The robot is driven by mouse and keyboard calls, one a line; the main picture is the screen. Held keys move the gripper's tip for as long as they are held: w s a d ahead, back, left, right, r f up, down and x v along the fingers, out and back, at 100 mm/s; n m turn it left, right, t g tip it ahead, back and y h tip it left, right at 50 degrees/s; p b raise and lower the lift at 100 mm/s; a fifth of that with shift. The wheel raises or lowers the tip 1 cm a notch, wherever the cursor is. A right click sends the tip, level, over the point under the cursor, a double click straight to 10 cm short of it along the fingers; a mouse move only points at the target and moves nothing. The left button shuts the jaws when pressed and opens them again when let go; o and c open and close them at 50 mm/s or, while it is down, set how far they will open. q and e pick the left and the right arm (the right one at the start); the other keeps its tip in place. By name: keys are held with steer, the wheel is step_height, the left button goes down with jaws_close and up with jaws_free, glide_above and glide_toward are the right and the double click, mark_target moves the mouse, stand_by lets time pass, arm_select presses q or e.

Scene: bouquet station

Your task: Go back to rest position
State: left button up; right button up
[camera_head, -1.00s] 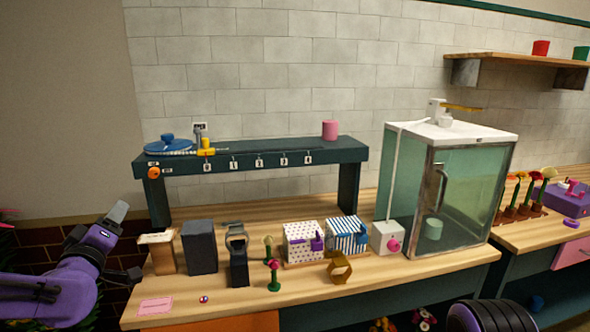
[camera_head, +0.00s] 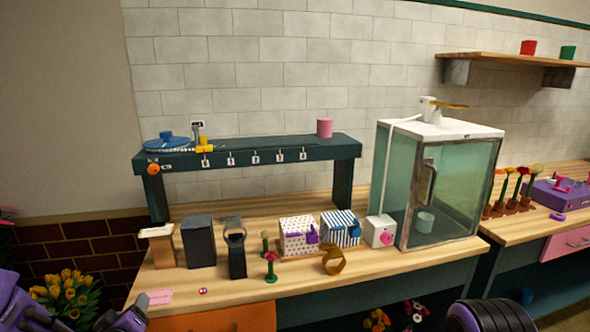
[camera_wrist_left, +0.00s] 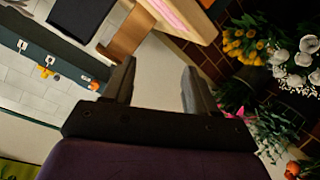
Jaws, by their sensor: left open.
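My left gripper shows in the left wrist view (camera_wrist_left: 158,88) with its two dark fingers apart and nothing between them. In the head view my left arm is low in the bottom-left corner, and the gripper (camera_head: 138,308) is partly seen at the front-left corner of the wooden bench (camera_head: 215,290). It is clear of the items on the bench. My right gripper is not in the head view.
The bench holds a dark grey block (camera_head: 199,241), a dotted box (camera_head: 297,236), a striped box (camera_head: 340,229) and a glass cabinet (camera_head: 450,190). A teal rack (camera_head: 250,155) stands behind them. Yellow flowers (camera_head: 68,293) stand on the left.

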arm_select(q)
steer(key=s+d+f+m+g, duration=0.1)
steer(key=s+d+f+g, duration=0.15)
steer(key=s+f, duration=0.5)
steer(key=s+d+f+m+g, duration=0.1)
steer(key=s+f+g, duration=0.3)
steer(key=f, duration=0.7)
steer(key=s+f+g, duration=0.1)
steer(key=s+f, duration=0.2)
steer(key=s, duration=0.3)
steer(key=s+d+f+g, duration=0.1)
steer(key=s+f, duration=0.3)
steer(key=s, duration=0.3)
steer(key=s+d+f+m+g+h, duration=0.1)
steer(key=s+f+g, duration=0.1)
steer(key=s, duration=0.4)
steer(key=shift+s+d+f, duration=0.2)
steer(key=shift+s+f, duration=0.15)
steer(key=shift+f, duration=0.4)
